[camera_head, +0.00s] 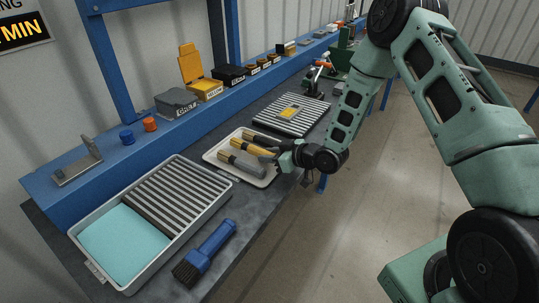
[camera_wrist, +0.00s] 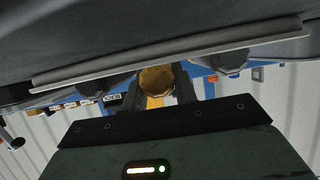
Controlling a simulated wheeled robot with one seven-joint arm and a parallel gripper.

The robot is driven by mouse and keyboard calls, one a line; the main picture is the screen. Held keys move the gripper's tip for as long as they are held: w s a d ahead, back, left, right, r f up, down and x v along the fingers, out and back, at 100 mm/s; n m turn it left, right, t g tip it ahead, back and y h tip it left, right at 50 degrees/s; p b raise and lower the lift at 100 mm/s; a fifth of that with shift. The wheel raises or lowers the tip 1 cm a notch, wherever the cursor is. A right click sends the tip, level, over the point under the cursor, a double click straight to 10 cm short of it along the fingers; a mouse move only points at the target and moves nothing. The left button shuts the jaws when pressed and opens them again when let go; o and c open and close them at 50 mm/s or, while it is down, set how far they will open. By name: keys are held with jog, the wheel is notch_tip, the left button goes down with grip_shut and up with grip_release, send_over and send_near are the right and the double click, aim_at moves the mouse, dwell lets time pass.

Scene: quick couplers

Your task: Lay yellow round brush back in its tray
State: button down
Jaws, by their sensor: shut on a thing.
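A pale shallow tray (camera_head: 209,155) lies on the dark bench, with several yellow-handled brushes in or over it. One brush (camera_head: 229,158) with a grey end lies near its front left, and another yellow handle (camera_head: 262,137) lies at the back. My gripper (camera_head: 274,157) is low at the tray's right side. In the wrist view my gripper (camera_wrist: 158,88) is shut on the yellow round brush, whose round yellow-brown end (camera_wrist: 157,78) shows between the fingers. The held brush is partly hidden in the head view, so I cannot tell whether it touches the tray.
A larger tray (camera_head: 181,268) with a slatted rack and teal pad stands at front left. A blue brush (camera_head: 207,250) lies beside it. A slatted rack (camera_head: 297,112) with a yellow item lies behind the brush tray. Small bins (camera_head: 176,102) line the blue ledge.

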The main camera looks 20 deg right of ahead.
jog(key=shift+f+b, duration=0.35)
jog(key=shift+f, duration=0.1)
jog(key=c, duration=1)
grip_release()
jog(key=shift+c, duration=0.2)
jog(key=shift+s, duration=0.1)
jog(key=b+v, duration=0.2)
jog(key=v, duration=1.5)
jog(key=shift+b, duration=0.35)
jog(key=shift+s+d, duration=0.1)
jog(key=shift+d, duration=0.05)
